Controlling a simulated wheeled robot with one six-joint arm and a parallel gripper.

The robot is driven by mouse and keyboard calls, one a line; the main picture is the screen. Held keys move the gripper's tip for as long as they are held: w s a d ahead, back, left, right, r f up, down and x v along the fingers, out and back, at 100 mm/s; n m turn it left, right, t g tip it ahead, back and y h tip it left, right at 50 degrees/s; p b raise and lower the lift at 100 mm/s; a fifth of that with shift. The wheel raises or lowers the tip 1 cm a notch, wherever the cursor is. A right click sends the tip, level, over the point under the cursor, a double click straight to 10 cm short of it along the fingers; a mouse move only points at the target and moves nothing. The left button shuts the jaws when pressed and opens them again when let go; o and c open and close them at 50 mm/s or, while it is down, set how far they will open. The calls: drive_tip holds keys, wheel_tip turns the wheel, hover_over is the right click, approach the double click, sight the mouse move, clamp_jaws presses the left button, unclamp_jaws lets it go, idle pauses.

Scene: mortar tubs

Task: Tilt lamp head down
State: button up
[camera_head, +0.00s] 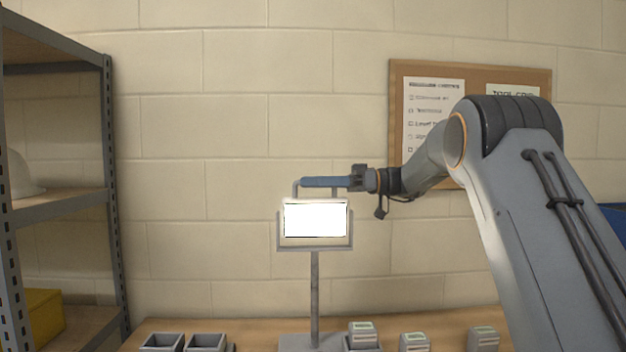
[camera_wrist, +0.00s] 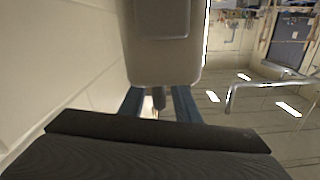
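The work lamp has a lit, white rectangular head (camera_head: 315,219) in a grey yoke on a thin upright post (camera_head: 315,290). A grey handle (camera_head: 297,187) rises above the head. My gripper (camera_head: 310,182) reaches in from the right at the handle's height, its blue fingers level across the top of the head. In the wrist view, the lamp housing (camera_wrist: 165,45) fills the upper middle. My two blue fingers (camera_wrist: 158,108) stand apart there, with a grey bar (camera_wrist: 158,97) between them and gaps on both sides. Whether either finger touches the handle is hidden.
Dark open tubs (camera_head: 163,342) and several small grey labelled containers (camera_head: 362,335) stand on the wooden bench (camera_head: 260,325) around the lamp base. A metal shelf (camera_head: 112,200) stands at left. A notice board (camera_head: 398,75) hangs on the block wall behind my arm.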

clamp_jaws()
